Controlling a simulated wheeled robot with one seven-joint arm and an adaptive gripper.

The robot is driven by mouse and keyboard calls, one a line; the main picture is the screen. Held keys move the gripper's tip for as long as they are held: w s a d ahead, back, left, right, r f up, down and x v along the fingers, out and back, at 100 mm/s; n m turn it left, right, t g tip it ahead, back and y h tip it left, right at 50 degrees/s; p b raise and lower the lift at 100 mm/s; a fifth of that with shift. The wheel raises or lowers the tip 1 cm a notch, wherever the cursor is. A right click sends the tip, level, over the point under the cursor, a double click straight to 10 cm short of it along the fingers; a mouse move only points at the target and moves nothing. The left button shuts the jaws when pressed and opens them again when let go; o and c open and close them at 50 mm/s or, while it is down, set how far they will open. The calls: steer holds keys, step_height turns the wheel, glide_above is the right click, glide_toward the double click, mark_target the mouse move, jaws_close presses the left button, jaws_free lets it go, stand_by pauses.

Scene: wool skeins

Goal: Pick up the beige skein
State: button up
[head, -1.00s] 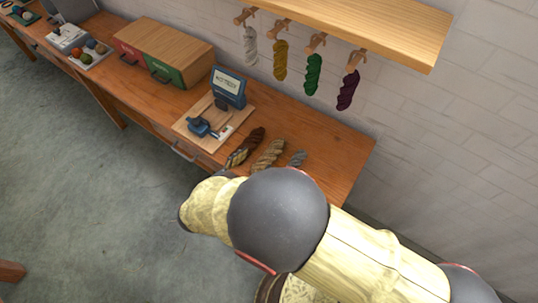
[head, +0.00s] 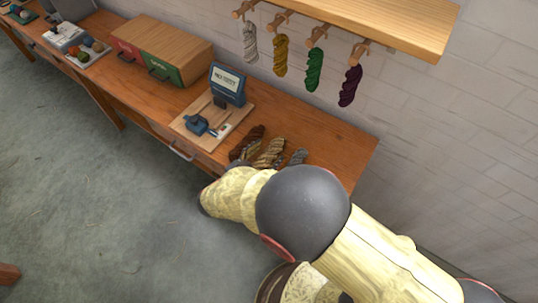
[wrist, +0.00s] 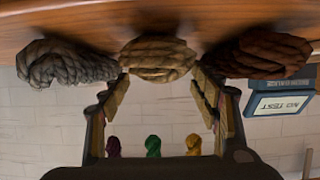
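The beige skein (head: 269,153) lies on the wooden bench between a dark brown skein (head: 247,143) and a grey skein (head: 297,157). In the wrist view, which is upside down, the beige skein (wrist: 158,58) is centred just past my fingertips. My gripper (wrist: 160,88) is open, with one finger towards each side of the beige skein and nothing between them. I cannot tell whether the fingertips touch it. In the head view my arm hides most of the gripper and the near ends of the skeins.
The grey skein (wrist: 68,64) and brown skein (wrist: 258,54) lie close on either side in the wrist view. A board with a blue device (head: 228,85) reading "NO TEST" stands left of the skeins. Several skeins hang from pegs under a shelf (head: 370,22). The bench's right end is clear.

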steer(key=shift+c, duration=1.2)
steer(key=c, duration=1)
